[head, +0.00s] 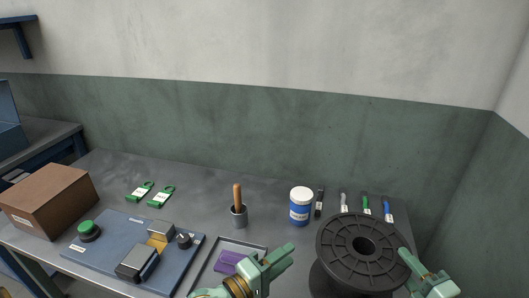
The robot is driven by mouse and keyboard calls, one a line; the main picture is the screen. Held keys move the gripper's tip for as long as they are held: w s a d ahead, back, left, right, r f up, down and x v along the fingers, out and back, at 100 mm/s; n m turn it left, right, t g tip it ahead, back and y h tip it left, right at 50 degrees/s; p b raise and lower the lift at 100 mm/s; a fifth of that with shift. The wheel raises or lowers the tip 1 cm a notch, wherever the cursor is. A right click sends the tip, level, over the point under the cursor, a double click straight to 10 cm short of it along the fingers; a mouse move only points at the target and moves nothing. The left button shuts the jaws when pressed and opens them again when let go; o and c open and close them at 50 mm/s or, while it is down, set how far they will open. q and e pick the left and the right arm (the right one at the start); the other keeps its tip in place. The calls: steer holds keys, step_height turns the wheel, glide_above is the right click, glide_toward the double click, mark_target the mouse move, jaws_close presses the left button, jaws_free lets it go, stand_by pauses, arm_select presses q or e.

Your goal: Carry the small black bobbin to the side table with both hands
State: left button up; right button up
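The black bobbin (340,232) stands upright at the right end of the workbench, its round ribbed top flange facing up with a dark hole in the middle. Its lower part runs down to the bottom edge of the view. My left gripper (284,254) is to the left of the bobbin, with a visible gap between its tips and the flange. My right gripper (406,256) is at the flange's right edge, overlapping it in the picture; I cannot tell whether it touches. Finger opening is unclear on both. Another grey table (58,128) stands at the far left; I cannot tell whether it is the side table.
On the grey workbench (205,188) are a cardboard box (48,200), a blue board with a green button (110,236), green tags (160,196), a cup with a wooden handle (239,215), a white-and-blue jar (300,208), a tray (204,272) and several markers (365,205). Walls close off the back and right.

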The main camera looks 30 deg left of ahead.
steer(key=v, duration=1.1)
steer(key=shift+s+d, duration=0.15)
steer(key=shift+d, duration=0.05)
